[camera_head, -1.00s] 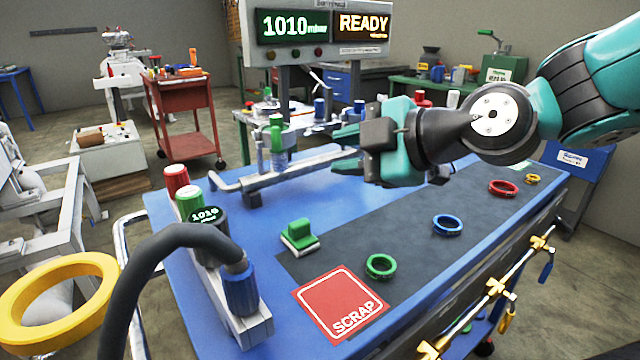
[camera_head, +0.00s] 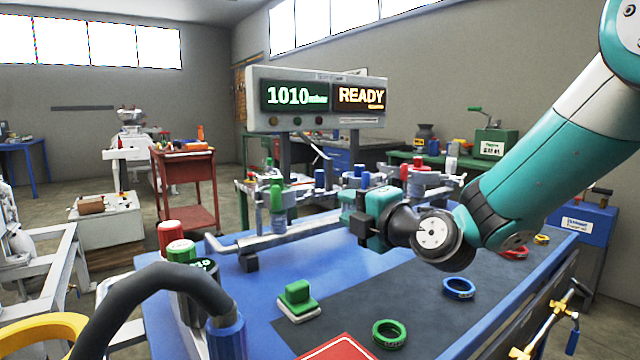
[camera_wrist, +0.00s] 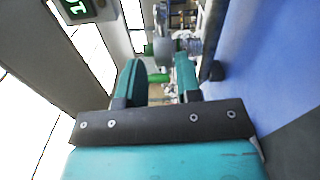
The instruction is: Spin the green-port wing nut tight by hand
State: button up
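A green upright cylinder with a green cap (camera_head: 277,198) stands on the grey manifold pipe (camera_head: 260,241) at the back of the blue bench; I take it for the green port. My gripper (camera_head: 350,205) is right of it in the head view, apart from it. In the wrist view my two teal fingers (camera_wrist: 160,80) are spread with a gap between them. A green rod-like part (camera_wrist: 159,78) and a smaller green part (camera_wrist: 149,48) show ahead, in or beyond that gap. No contact is visible. The wing nut itself is too small to make out.
A display reading 1010 mbar and READY (camera_head: 320,97) stands behind the manifold. A blue ring (camera_head: 458,288), a green ring (camera_head: 389,334) and a green block (camera_head: 298,299) lie on the bench. A dark hose (camera_head: 150,285) arches at front left.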

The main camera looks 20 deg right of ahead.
aim_at(313, 193)
jog(key=p+x, duration=0.2)
jog(key=x, duration=0.7)
jog(key=shift+w+p, duration=0.25)
jog(key=shift+p, duration=0.1)
jog(key=shift+a, duration=0.1)
grip_shut()
